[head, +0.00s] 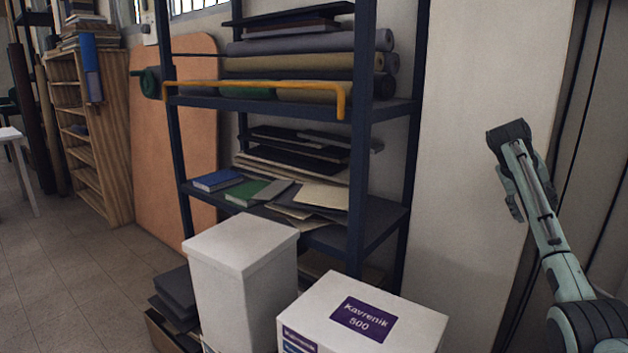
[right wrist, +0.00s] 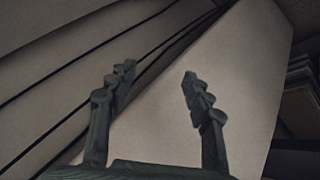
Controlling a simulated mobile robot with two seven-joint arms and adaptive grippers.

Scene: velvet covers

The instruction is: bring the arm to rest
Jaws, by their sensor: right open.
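My right arm comes in from the right edge of the head view, and its gripper (head: 507,165) is raised in front of the pale wall panel. In the right wrist view the right gripper (right wrist: 155,90) shows two dark fingers spread apart, with nothing between them. It is open and empty, and it touches nothing that I can see. My left gripper is not in either view.
A dark blue metal shelf (head: 385,112) holds fabric rolls, books and loose sheets. A white box marked Kavrenik 500 (head: 418,322) and a tall white box (head: 240,270) stand before it. A wooden bookcase (head: 117,140) is at left; the tiled floor (head: 80,290) there is clear.

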